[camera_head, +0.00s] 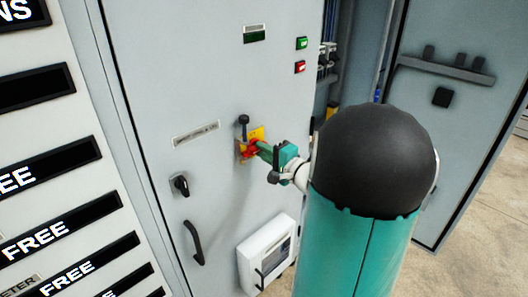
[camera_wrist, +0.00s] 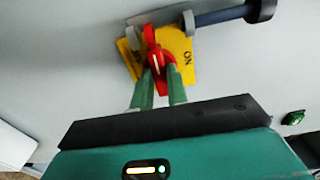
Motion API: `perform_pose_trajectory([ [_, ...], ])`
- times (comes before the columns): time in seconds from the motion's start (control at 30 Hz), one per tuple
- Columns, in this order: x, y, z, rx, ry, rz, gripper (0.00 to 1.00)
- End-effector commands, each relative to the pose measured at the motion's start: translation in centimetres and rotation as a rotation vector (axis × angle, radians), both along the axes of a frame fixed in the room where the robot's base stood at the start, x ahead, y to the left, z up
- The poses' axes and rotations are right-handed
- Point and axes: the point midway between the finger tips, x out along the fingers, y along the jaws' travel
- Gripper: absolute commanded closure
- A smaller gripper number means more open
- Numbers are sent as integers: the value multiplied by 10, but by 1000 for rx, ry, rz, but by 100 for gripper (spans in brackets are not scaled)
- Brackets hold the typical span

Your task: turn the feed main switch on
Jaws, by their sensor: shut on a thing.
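The feed main switch is a red rotary handle (camera_wrist: 154,50) on a yellow plate (camera_wrist: 178,47) marked ON at its right side in the wrist view. It is mounted on a grey cabinet door (camera_head: 215,95) in the head view. My gripper (camera_wrist: 159,70) is shut on the red handle, with one green finger on each side of it. In the head view, my gripper (camera_head: 262,148) reaches the switch from the right, and its fingers partly cover the red handle and yellow plate.
A black knob on a stem (camera_head: 243,121) sits just above the switch. A key lock (camera_head: 180,185), a black door handle (camera_head: 194,242) and a white box (camera_head: 266,252) are lower on the door. Green (camera_head: 302,43) and red (camera_head: 299,67) buttons are at upper right. An open door (camera_head: 450,110) stands at right.

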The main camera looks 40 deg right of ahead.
Motion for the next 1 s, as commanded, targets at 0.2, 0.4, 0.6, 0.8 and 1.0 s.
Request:
perform_pose_trajectory([
  [0.2,0,0,0,82,2,0,100],
  [0.4,0,0,0,227,7,0,100],
  [0.6,0,0,0,412,12,0,100],
  [0.8,0,0,0,602,18,-1,100],
  [1.0,0,0,0,792,24,-1,100],
])
